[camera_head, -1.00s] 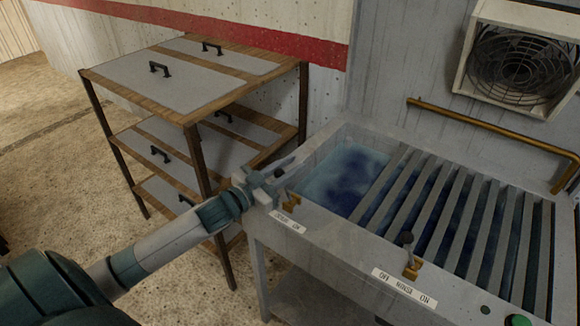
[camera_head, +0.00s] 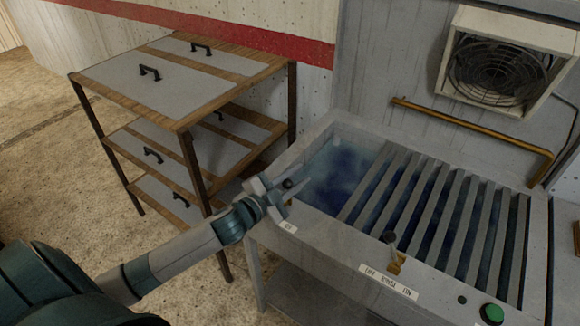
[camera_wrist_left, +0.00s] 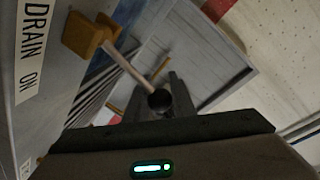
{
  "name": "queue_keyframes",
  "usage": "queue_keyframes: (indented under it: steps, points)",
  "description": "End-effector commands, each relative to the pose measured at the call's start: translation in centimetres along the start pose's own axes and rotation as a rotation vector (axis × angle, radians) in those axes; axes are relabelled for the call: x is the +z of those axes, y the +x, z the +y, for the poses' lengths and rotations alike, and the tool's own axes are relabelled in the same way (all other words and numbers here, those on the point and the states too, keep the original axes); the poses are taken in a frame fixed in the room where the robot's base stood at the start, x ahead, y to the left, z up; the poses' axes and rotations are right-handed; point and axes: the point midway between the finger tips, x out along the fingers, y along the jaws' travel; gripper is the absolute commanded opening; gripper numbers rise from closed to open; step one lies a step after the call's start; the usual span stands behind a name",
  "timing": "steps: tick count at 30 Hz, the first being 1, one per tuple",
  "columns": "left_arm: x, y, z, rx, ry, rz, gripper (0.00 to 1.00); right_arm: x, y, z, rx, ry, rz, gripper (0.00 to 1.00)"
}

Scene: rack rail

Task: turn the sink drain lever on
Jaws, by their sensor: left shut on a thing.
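The drain lever has a black ball knob (camera_wrist_left: 159,99), a pale stem and a brass base (camera_wrist_left: 88,36), seen in the left wrist view. A "DRAIN ON" label (camera_wrist_left: 33,45) is on the sink front beside the base. My left gripper (camera_wrist_left: 156,95) is shut on the lever at its knob, one finger on each side. In the head view my left gripper (camera_head: 289,190) is at the sink's front left corner. The dark knob (camera_head: 288,183) shows between its fingers, and the brass base is hidden behind the gripper. My right gripper is not in view.
The metal sink (camera_head: 326,242) holds blue water under a slatted rack. A second lever (camera_head: 391,240) and a green button (camera_head: 492,313) are on its front. A shelf unit (camera_head: 185,122) stands left. A brass pipe (camera_head: 470,126) and fan (camera_head: 500,68) are behind.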

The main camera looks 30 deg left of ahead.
Motion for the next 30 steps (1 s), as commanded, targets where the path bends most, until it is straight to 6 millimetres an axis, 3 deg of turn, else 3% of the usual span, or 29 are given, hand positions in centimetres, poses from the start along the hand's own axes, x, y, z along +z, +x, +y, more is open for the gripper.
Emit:
queue_keyframes:
  steps: [6, 28, 29, 30]
  points:
    - [-0.8, 0.2, 1.2, 0.003, 0.156, -0.025, 0.00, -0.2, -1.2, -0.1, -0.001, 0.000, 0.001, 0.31]
    - [-0.9, 0.4, 2.6, 0.007, 0.149, -0.025, 0.00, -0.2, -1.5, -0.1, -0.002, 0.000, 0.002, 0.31]
    - [-0.9, 0.4, 2.6, 0.007, 0.149, -0.025, 0.25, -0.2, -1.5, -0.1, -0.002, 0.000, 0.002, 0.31]
    - [-0.8, 0.4, 2.6, 0.007, 0.149, -0.026, 0.34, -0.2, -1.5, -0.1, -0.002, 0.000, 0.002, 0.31]
